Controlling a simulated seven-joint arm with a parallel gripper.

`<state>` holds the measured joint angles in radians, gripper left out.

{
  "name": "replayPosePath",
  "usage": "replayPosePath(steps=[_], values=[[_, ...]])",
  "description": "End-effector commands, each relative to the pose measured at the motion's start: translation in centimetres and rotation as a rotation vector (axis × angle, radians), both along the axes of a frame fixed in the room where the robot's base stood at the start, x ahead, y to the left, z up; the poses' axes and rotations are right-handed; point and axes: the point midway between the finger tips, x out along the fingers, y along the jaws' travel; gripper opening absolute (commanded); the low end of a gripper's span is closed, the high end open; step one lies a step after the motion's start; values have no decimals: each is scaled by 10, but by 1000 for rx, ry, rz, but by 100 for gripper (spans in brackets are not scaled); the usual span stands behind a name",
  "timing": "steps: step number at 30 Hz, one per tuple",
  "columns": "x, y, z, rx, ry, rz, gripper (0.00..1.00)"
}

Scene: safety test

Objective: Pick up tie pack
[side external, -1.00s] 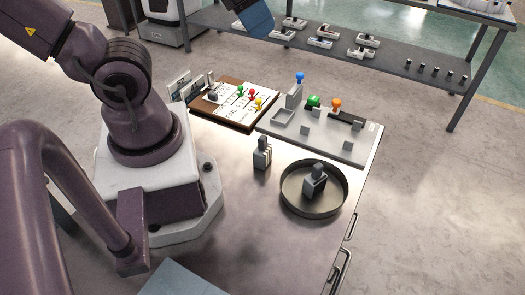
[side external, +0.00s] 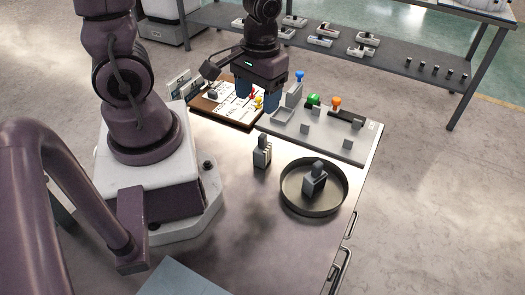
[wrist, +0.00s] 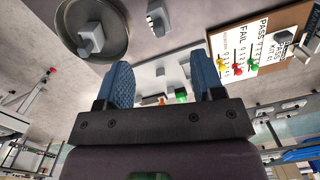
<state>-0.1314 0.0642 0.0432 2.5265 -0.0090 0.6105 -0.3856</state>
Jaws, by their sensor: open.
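I cannot tell for sure which object is the tie pack. A small grey block-like item (side external: 262,155) with a narrow upright top and pale ribs on one side stands on the metal table; it also shows at the top of the wrist view (wrist: 157,18). A similar dark grey item (side external: 314,181) stands inside a round metal tray (side external: 290,205). In the wrist view that item (wrist: 91,38) is at the upper left. My gripper (side external: 258,98) has blue fingers and is open and empty. It is above the boards, behind both grey items. Its fingers (wrist: 163,80) are wide apart.
A brown-edged board (side external: 228,119) with PASS and FAIL labels and coloured pins lies under my gripper. A grey fixture plate (side external: 340,150) with blocks and blue, green and orange knobs is to its right. A shelf (side external: 390,68) stands behind.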

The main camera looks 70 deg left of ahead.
Motion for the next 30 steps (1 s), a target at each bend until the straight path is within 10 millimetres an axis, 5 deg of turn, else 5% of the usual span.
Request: replayPosePath(steps=[2,8,21,30], values=[[0,3,-15,7,9,106,62],[11,5,-18,20,-55,234,62],[10,4,-81,20,-51,235,62],[11,4,-98,19,-53,234,62]])
